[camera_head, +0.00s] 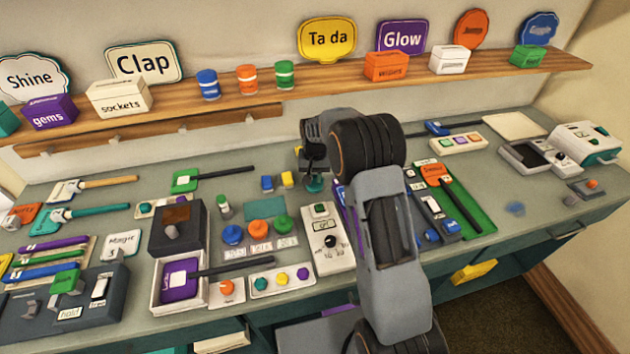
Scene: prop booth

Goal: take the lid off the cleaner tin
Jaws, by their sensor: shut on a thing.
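My gripper (314,168) points down over the back middle of the bench, partly hidden by my own arm. It is shut on a small round teal piece (314,186), which looks like the lid of the cleaner tin. The tin's body cannot be made out apart from it. I cannot tell whether the lid is on a tin or clear of it.
Left of my gripper are blue and yellow blocks (267,183) and a white-green bottle (223,208). In front stand orange (259,228) and green round pieces and a white dial box (328,240). A shelf (360,90) with boxes and tins runs behind.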

